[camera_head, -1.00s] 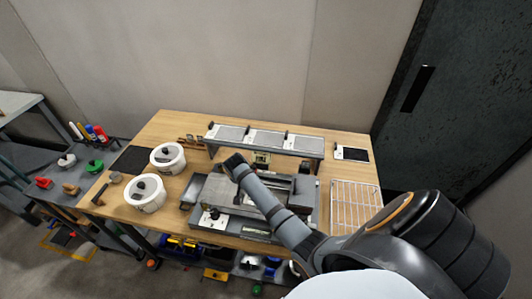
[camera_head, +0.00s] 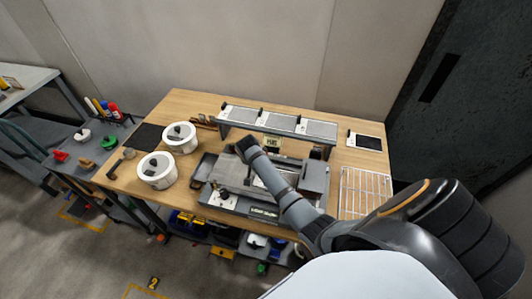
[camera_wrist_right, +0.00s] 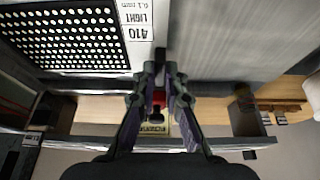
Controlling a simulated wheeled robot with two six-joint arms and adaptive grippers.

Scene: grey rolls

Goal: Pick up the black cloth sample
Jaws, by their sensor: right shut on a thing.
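In the head view, a flat black sheet with a white label, which looks like the black cloth sample (camera_head: 368,142), lies on the table right of the raised rack. My right gripper (camera_head: 243,144) is in front of the rack's left half, well left of that sheet. In the right wrist view, the fingers of my right gripper (camera_wrist_right: 160,75) are close together at a small dark piece between two panels; what that piece is cannot be told. The black sheet does not show clearly there. My left gripper is out of view.
The raised rack (camera_head: 278,121) holds grey panels; in the wrist view a dotted panel (camera_wrist_right: 70,38) is labelled LIGHT 410. A grey machine (camera_head: 226,199) is below my right arm. Two white pots (camera_head: 157,170), a black mat (camera_head: 144,136) and a wire rack (camera_head: 365,190) occupy the table.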

